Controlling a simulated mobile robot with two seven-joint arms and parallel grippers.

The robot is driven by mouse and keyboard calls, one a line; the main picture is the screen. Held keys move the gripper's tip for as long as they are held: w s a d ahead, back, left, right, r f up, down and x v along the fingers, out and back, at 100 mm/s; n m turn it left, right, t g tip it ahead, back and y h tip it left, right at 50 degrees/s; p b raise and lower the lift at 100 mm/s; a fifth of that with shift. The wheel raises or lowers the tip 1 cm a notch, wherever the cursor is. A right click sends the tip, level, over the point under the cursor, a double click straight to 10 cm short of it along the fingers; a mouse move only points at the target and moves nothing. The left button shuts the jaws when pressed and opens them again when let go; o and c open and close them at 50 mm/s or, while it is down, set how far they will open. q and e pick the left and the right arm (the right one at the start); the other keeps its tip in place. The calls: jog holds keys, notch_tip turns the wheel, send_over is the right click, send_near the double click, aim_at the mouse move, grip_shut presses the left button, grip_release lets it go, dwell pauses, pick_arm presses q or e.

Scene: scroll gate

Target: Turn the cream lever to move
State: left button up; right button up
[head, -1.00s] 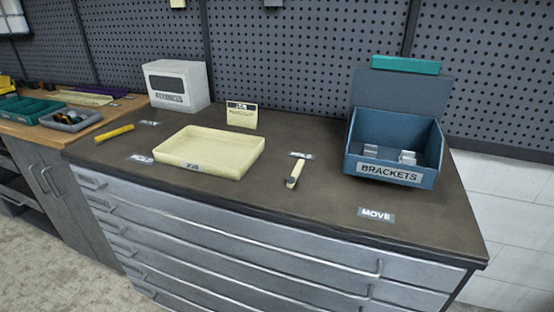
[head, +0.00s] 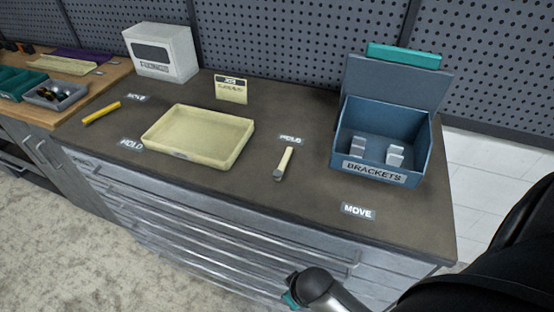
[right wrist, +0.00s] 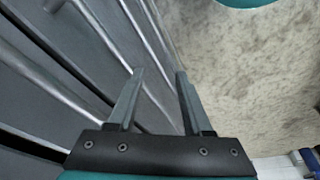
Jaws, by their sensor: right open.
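The cream lever (head: 284,163) lies on the dark worktop between the cream tray and the brackets bin. Its grey end points toward the front edge. A HOLD label (head: 291,140) is just behind it. A MOVE label (head: 358,211) is on the worktop to its front right. In the right wrist view my right gripper (right wrist: 160,72) is open and empty, in front of the drawer fronts and above the floor. My left gripper is not in view.
A cream tray (head: 243,142) is left of the lever. A blue brackets bin (head: 425,150) holding metal brackets stands at the right.

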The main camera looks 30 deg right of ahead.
jog(key=w+a+r+y+p, duration=0.1)
jog(key=w+a+r+p, duration=0.15)
jog(key=r, duration=0.75)
jog(key=w+a+r+p, duration=0.1)
jog(key=w+r+p, duration=0.15)
jog(key=r, duration=0.75)
notch_tip(320, 180, up, 20)
jog(key=m+g+h+p, duration=0.1)
jog(key=m+g+p, duration=0.15)
jog(key=m, duration=0.95)
send_over(286, 157)
jog(key=shift+g, duration=0.25)
notch_tip(286, 157, down, 15)
jog(key=b, duration=0.2)
jog(key=shift+f+b, duration=0.1)
jog(key=shift+b, duration=0.3)
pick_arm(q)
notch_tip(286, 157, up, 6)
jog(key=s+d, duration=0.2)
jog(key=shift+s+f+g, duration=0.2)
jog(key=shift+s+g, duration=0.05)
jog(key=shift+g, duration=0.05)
pick_arm(e)
grip_shut()
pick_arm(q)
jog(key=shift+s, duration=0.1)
